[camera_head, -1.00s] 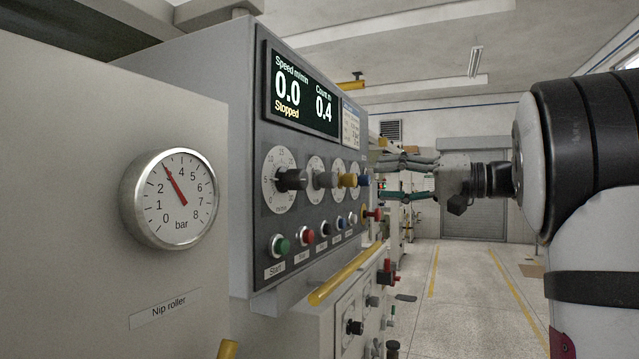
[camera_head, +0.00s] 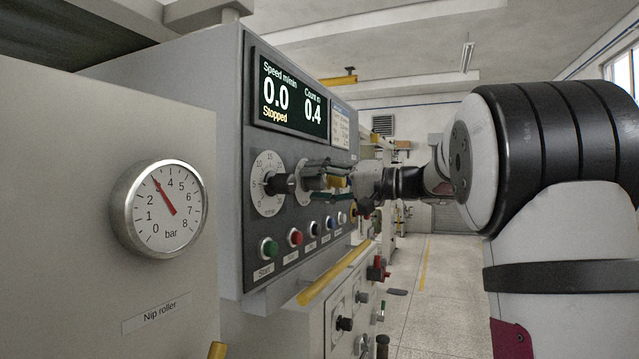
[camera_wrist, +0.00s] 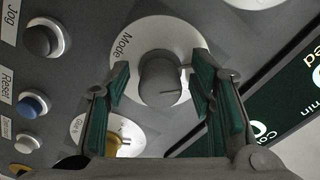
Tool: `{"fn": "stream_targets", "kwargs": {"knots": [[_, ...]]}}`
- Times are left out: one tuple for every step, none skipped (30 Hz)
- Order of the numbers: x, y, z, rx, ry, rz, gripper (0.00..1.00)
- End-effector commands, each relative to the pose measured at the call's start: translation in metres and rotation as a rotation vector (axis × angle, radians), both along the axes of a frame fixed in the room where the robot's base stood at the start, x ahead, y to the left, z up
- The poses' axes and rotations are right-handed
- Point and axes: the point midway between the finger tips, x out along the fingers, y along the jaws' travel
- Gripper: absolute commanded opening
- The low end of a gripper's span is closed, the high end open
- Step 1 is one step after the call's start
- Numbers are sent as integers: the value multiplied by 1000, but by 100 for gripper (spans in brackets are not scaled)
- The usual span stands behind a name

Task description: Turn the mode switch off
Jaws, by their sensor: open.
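The mode switch is a grey knob (camera_wrist: 158,84) on a white dial labelled "Mode" in the wrist view. A short dark line shows on its face, toward the right. My gripper (camera_wrist: 161,68) is open, with one green-padded finger on each side of the knob. Gaps show between the pads and the knob, so it is not gripped. In the head view my gripper (camera_head: 325,172) is at the panel, its fingers partly hiding the dials there. The dial's markings are too small to read.
A black knob (camera_head: 279,184) on a numbered dial is left of my gripper. A yellow knob (camera_wrist: 117,144) is close below my fingers in the wrist view. The display (camera_head: 290,95) reads 0.0 and "Stopped". Buttons, including green (camera_head: 268,248), and a yellow rail (camera_head: 335,272) lie below.

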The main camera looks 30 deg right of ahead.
Motion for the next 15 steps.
{"fn": "stream_targets", "kwargs": {"knots": [[0,0,0,0,0,0,50],[0,0,0,0,0,0,50],[0,0,0,0,0,0,50],[0,0,0,0,0,0,43],[0,0,0,0,0,0,36],[0,0,0,0,0,0,27],[0,0,0,0,0,0,20],[0,0,0,0,0,0,13],[0,0,0,0,0,0,4],[0,0,0,0,0,0,1],[0,0,0,0,0,0,1],[0,0,0,0,0,0,1],[0,0,0,0,0,0,1],[0,0,0,1,1,0,1],[0,0,0,2,2,0,1]]}}
